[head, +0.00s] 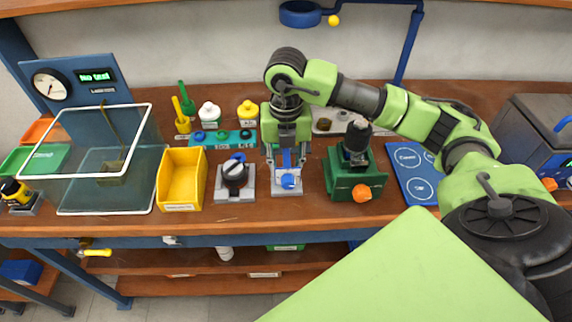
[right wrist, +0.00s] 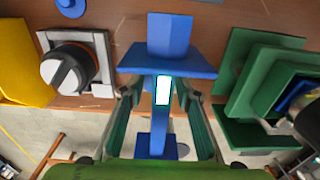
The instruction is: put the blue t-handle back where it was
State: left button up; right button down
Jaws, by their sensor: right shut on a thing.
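A small lit white rectangle with a green edge shows between the fingers. I cannot tell whether the handle touches the stand. My left gripper is not in view.
A grey stand with a black dial (head: 235,174) and a yellow bin (head: 182,178) stand to the left. A green vise (head: 355,178) with an orange knob is close on the right. A teal tray (head: 222,138) and bottles are behind. A glass-lidded case (head: 107,180) is far left.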

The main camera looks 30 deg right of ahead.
aim_at(285, 150)
jog(key=shift+f, duration=0.15)
jog(key=c, duration=1.5)
grip_release()
jog(key=shift+r+p, duration=0.45)
jog(key=shift+r, duration=0.1)
notch_tip(285, 150, up, 11)
jog(key=shift+f+b, duration=0.1)
jog(key=shift+b, duration=0.3)
jog(key=shift+r, duration=0.7)
jog(key=shift+f, duration=0.1)
